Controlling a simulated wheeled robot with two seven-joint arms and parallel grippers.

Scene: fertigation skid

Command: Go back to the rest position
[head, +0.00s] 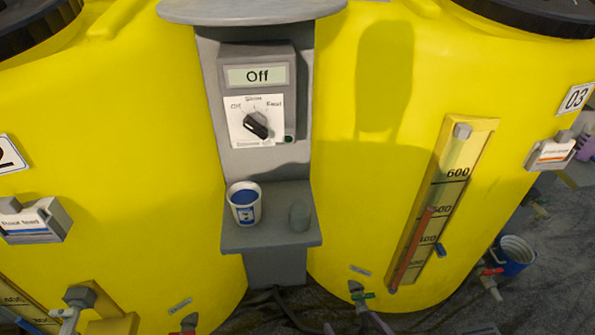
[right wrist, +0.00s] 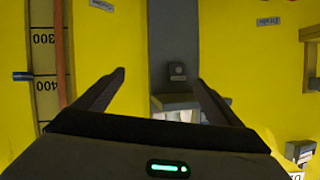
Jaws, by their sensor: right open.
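My right gripper (right wrist: 159,78) shows in the right wrist view. Its two dark fingers stand apart with nothing held between them. Beyond the fingers are a grey column (right wrist: 176,45) and yellow tank walls, with a clear gap from the fingertips as far as I can see. In the head view I cannot make out either gripper clearly. My left gripper is not in view.
Yellow tanks (head: 120,120) stand on both sides of the post. A level gauge (head: 445,200) is on the right tank. A blue bucket (head: 515,258) stands at right.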

